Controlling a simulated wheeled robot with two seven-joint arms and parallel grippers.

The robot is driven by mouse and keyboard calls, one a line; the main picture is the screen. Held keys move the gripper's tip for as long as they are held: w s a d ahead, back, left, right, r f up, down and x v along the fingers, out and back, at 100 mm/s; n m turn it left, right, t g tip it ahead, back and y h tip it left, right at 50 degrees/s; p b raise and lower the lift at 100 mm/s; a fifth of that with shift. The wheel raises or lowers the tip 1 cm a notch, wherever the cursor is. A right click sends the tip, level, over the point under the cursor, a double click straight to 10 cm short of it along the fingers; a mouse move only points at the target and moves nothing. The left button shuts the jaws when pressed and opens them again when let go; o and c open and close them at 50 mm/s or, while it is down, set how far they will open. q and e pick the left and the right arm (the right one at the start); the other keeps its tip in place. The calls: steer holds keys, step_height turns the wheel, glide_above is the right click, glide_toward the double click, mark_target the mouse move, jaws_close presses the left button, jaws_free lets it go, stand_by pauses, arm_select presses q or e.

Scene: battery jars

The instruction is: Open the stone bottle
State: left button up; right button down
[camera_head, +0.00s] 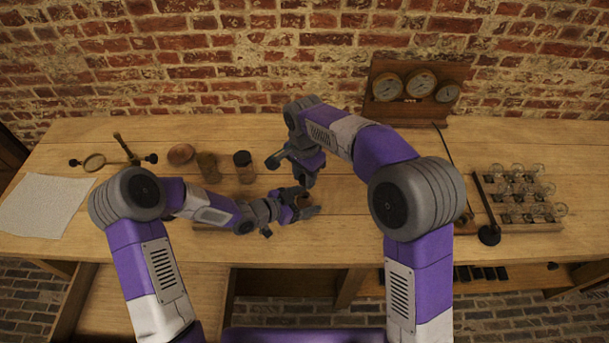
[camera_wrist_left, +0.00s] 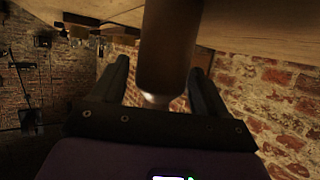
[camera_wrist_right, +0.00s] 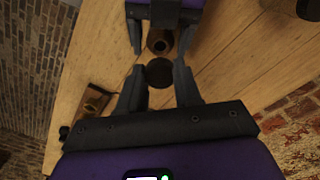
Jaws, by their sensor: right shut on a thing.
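A brown stone bottle (camera_head: 301,201) is between the fingers of my left gripper (camera_head: 306,206), above the front half of the bench. In the left wrist view the bottle (camera_wrist_left: 168,45) fills the space between the fingers; whether they press on it is not clear. In the right wrist view its round mouth (camera_wrist_right: 160,41) shows a dark centre. My right gripper (camera_wrist_right: 159,78) is above the bottle, shut on a dark round stopper (camera_wrist_right: 160,73). The stopper appears apart from the mouth and offset from it. The bottle's base is hidden.
Left on the bench (camera_head: 340,135) are a bowl (camera_head: 181,154), a brown jar (camera_head: 207,166), a dark-topped jar (camera_head: 244,167), a brass stand (camera_head: 125,148) and paper (camera_head: 42,204). Right are a gauge panel (camera_head: 415,80), a black switch (camera_head: 489,235) and a rack of glass jars (camera_head: 525,195).

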arm_select(q)
steer(key=shift+o, duration=0.7)
